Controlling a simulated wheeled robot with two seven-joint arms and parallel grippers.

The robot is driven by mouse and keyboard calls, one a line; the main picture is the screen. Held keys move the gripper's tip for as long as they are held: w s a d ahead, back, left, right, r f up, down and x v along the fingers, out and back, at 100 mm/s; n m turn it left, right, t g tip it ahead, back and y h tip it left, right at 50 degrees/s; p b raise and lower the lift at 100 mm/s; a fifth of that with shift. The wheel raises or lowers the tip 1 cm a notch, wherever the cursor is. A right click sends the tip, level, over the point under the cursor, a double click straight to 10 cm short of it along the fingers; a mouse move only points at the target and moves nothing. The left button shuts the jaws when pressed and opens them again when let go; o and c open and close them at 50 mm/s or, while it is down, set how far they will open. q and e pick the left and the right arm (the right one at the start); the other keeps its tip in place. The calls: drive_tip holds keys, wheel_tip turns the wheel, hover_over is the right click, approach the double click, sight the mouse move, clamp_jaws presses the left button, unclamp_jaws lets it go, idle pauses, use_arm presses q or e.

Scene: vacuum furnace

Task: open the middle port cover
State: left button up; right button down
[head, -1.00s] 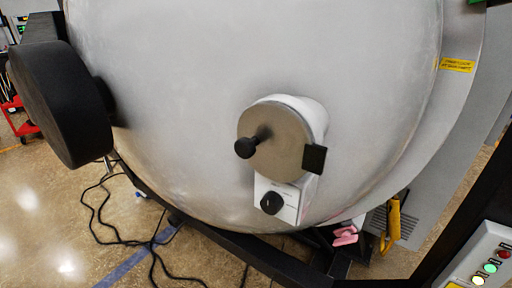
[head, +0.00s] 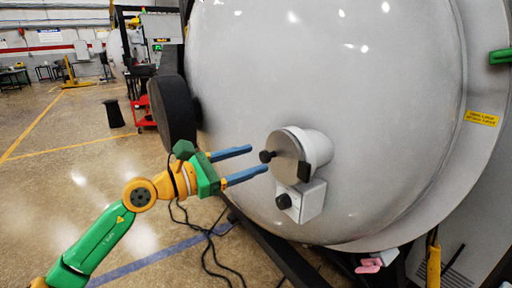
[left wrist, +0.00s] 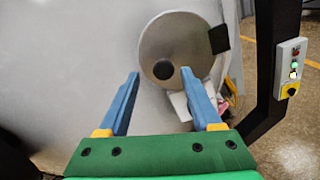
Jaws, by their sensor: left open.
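The middle port cover (head: 287,162) is a round grey metal disc on a short white port of the big furnace door. It is shut over the port, with a black knob (head: 265,156) at its left and a black block at its right edge. In the left wrist view the cover (left wrist: 178,42) faces me, its knob (left wrist: 163,70) showing between the fingers. My left gripper (head: 257,162) is open and empty, its blue fingers pointing at the cover from the left. The left wrist view shows the open fingers (left wrist: 159,74). My right gripper is not in view.
A white box with a black dial (head: 284,201) sits under the port. A large black disc (head: 173,110) sticks out from the door at left. Black cables lie on the floor below. A control panel with lights (left wrist: 291,67) stands at right.

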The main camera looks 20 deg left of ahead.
use_arm(q)
drive_tip(key=shift+w+d+r, duration=0.1)
drive_tip(key=shift+w+d, duration=0.2)
drive_tip(key=shift+w, duration=0.4)
drive_tip(key=shift+d, duration=0.25)
drive_tip(key=shift+s+d, duration=0.35)
drive_tip(key=shift+w+a, duration=0.1)
drive_tip(key=shift+a, duration=0.1)
drive_tip(key=c, duration=0.9)
clamp_jaws()
